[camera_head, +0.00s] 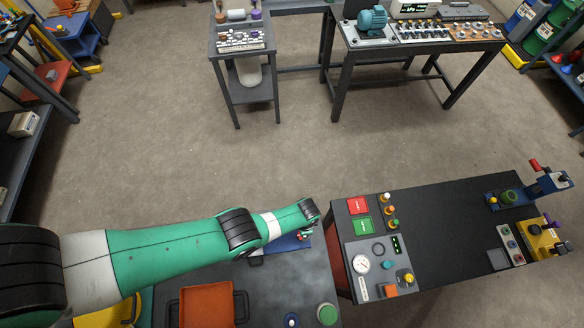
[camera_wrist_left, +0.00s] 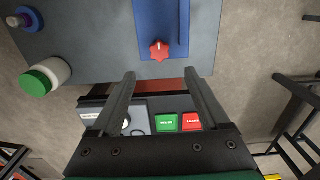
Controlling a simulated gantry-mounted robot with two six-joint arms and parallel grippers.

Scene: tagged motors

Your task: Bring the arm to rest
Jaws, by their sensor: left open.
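My left arm (camera_head: 170,249) reaches in from the left over the grey workbench. My left gripper (camera_wrist_left: 160,78) is open in the left wrist view, with nothing between its two dark fingers. Beyond the fingertips a red star-shaped knob (camera_wrist_left: 159,50) sits on a blue plate (camera_wrist_left: 160,15) on the bench. The blue plate (camera_head: 290,243) also shows in the head view, partly hidden by my arm. My left gripper is mostly hidden behind the wrist in the head view. My right gripper is in neither view.
An orange tray (camera_head: 207,305) and a green-topped white cylinder (camera_head: 327,314) are on the bench. To the right, a dark table (camera_head: 440,230) carries a gauge, red and green buttons and a blue vise (camera_head: 510,197). Tables with equipment stand at the back. Open floor (camera_head: 170,130) lies between.

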